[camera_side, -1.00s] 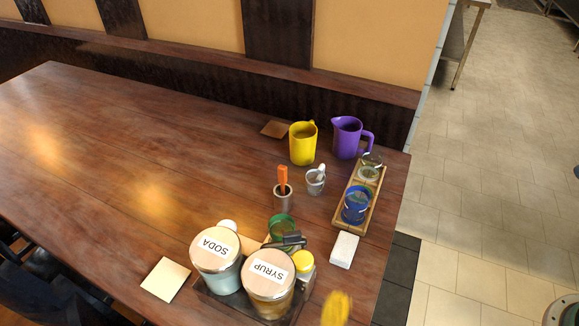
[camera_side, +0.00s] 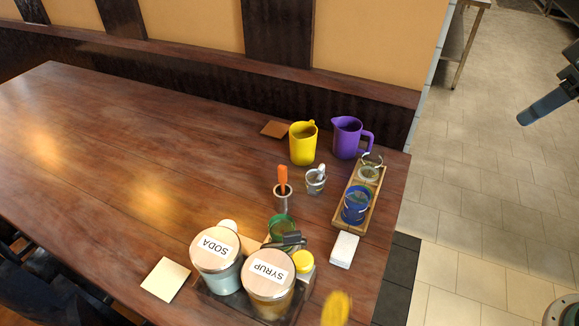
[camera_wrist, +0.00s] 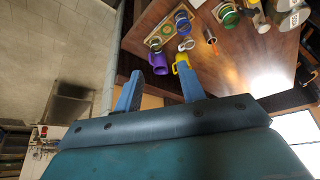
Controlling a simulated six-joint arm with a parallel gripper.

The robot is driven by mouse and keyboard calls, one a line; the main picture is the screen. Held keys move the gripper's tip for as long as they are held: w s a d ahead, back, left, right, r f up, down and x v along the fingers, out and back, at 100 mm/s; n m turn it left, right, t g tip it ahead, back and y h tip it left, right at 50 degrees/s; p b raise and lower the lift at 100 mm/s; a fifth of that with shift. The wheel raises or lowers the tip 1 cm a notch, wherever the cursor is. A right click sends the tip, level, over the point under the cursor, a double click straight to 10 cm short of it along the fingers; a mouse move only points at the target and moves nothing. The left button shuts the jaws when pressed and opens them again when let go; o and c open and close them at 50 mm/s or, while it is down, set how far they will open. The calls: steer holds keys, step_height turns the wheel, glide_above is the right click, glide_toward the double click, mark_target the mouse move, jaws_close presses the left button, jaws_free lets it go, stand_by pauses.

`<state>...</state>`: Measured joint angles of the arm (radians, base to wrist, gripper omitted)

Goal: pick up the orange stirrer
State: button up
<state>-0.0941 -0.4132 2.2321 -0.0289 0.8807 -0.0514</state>
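The orange stirrer (camera_side: 283,177) stands nearly upright in a small grey metal cup (camera_side: 283,203) on the wooden table. Its lower end is hidden inside the cup. In the wrist view the stirrer (camera_wrist: 213,42) shows small, beyond my fingers. My gripper (camera_side: 524,119) is at the right edge of the side view, off the table's side and well away from the stirrer. In the wrist view the two blue fingers of my gripper (camera_wrist: 160,88) are spread apart with nothing between them.
Behind are a yellow jug (camera_side: 302,145) and a purple jug (camera_side: 346,138). A wooden rack (camera_side: 373,212) holds glasses. SODA (camera_side: 217,262) and SYRUP (camera_side: 268,292) jars stand in front. The table's left is clear.

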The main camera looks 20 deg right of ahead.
steer(key=w+a+n, duration=0.2)
steer(key=w+a, duration=0.3)
steer(key=w, duration=0.5)
steer(key=n+g+y, duration=0.2)
steer(key=n+g, duration=0.1)
steer(key=n, duration=0.2)
glide_above(284, 167)
steer(key=s+d, duration=0.2)
step_height(284, 167, down, 21)
steer(key=shift+r, duration=0.2)
steer(key=shift+a+f, duration=0.1)
steer(key=shift+x, duration=4.15)
steer(key=shift+w, duration=0.1)
